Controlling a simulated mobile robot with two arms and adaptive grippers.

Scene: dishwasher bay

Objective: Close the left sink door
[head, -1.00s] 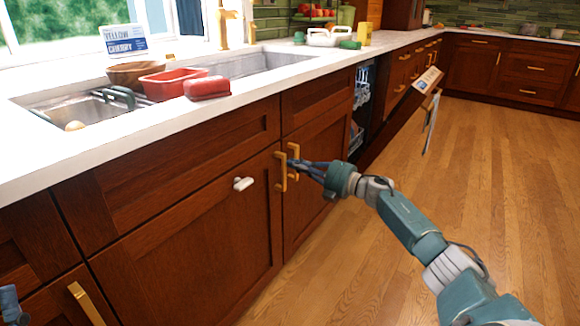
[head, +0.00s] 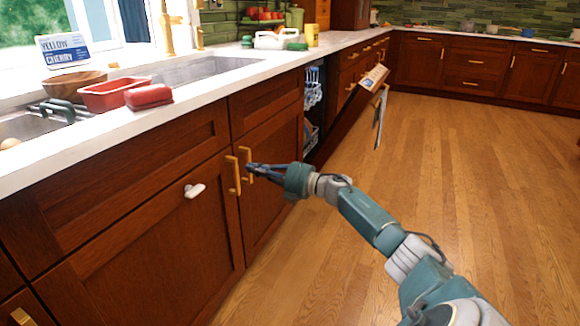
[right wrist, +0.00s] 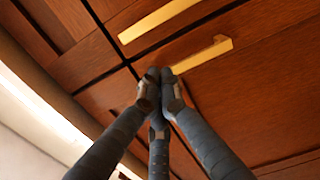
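The left sink door (head: 150,245) is a dark wood panel under the sink. It looks flush with its frame, with a brass handle (head: 232,175) at its right edge. The right sink door (head: 265,205) beside it also looks flush and has its own brass handle (head: 247,164). My right gripper (head: 250,168) is at the right door's handle, its fingers drawn together. In the right wrist view the fingertips (right wrist: 159,76) meet near one end of a brass handle (right wrist: 205,55). I see nothing between them, and cannot tell whether they touch the handle. My left gripper is out of view.
A white fitting (head: 194,190) sticks out of the left door. The counter holds a red tub (head: 112,95), a red item (head: 148,97) and a wooden bowl (head: 74,84). Dishwasher racks (head: 312,92) show beyond the doors. The wood floor (head: 450,190) at right is clear.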

